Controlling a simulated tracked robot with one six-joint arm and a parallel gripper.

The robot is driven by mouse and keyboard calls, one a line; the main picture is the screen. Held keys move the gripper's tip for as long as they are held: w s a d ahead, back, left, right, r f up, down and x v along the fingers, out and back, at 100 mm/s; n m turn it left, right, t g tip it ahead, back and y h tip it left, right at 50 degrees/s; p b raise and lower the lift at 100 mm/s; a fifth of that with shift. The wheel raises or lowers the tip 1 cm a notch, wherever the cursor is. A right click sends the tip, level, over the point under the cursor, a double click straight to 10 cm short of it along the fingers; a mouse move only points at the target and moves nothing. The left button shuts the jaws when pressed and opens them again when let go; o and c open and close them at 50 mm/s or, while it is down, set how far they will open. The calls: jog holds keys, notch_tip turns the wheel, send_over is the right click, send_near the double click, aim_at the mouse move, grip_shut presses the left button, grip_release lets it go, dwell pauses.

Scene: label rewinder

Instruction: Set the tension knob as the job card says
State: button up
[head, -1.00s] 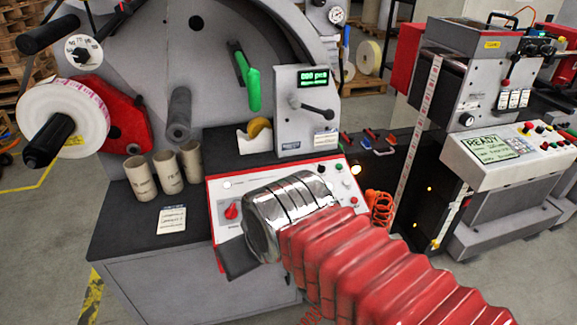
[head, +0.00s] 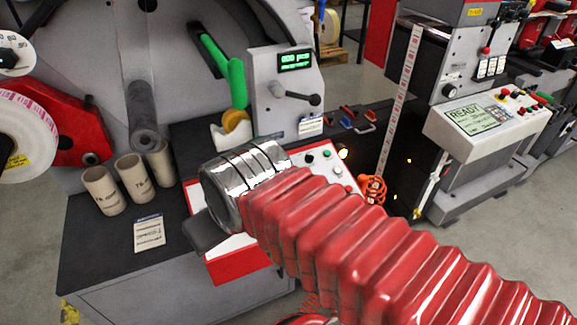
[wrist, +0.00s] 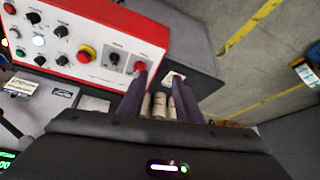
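The control panel (wrist: 60,20), white with a red edge, crosses the upper left of the wrist view. A red rotary knob (wrist: 139,67) sits at its right end, beside a small dark knob (wrist: 114,58) and a red mushroom button (wrist: 86,54). I cannot read which is the tension knob. My gripper (wrist: 158,82) is open and empty, its left fingertip close to the red knob; contact cannot be told. In the head view my arm hides the red knob and most of the panel (head: 235,265). A printed card (head: 149,232) lies on the bench, its text unreadable.
Several cardboard cores (head: 134,178) stand left of the panel. A crank lever (head: 300,97) and a green handle (head: 225,70) are above it. A tape dispenser (head: 232,130) sits behind. A second machine (head: 485,130) stands right. A coiled orange hose (head: 372,190) hangs at the panel's right.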

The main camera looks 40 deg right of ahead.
jog(key=shift+o, duration=0.2)
jog(key=shift+o, duration=1)
jog(key=shift+w+d+r, duration=0.1)
jog(key=shift+w+d, duration=0.1)
jog(key=shift+w, duration=0.05)
jog(key=w+d+f+m, duration=0.1)
jog(key=w+d, duration=0.2)
jog(key=d, duration=0.7)
jog(key=w+d+f+m+h, duration=0.1)
jog(key=w+d, duration=0.3)
jog(key=d, duration=0.6)
jog(key=w+d+f+m+g, duration=0.1)
jog(key=w+d, duration=0.3)
jog(key=d, duration=0.6)
jog(key=shift+w+d+f+m, duration=0.15)
jog(key=shift+w+d+m, duration=0.05)
jog(key=shift+d+m, duration=0.1)
jog(key=shift+f, duration=0.1)
jog(key=x, duration=1.3)
jog(key=shift+d+f, duration=0.2)
jog(key=shift+f, duration=0.15)
